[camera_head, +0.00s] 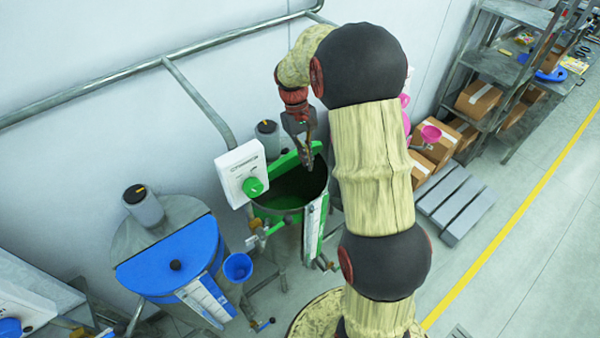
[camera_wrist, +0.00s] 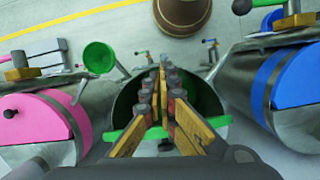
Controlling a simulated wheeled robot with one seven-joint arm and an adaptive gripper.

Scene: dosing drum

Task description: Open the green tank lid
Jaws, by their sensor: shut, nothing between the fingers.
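The green tank (camera_head: 313,228) stands by the wall, and its round mouth is uncovered, with a dark green inside. The green lid (camera_head: 284,164) stands raised at the back of the mouth, seen nearly edge-on. In the wrist view the lid (camera_wrist: 218,123) shows as a green strip across the near side of the mouth, partly behind my fingers. A dark knob (camera_wrist: 166,145) shows beside it. My gripper (camera_head: 309,164) is shut and empty, pointing down over the mouth close to the lid. In the wrist view my gripper (camera_wrist: 162,72) covers the middle of the mouth. I cannot tell whether it touches the lid.
A tank with a blue lid (camera_head: 174,262) stands left, with a blue funnel (camera_head: 238,267) between. A pink-lidded tank (camera_wrist: 35,120) stands on the other side. Floor beyond the yellow line (camera_head: 500,240) is clear.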

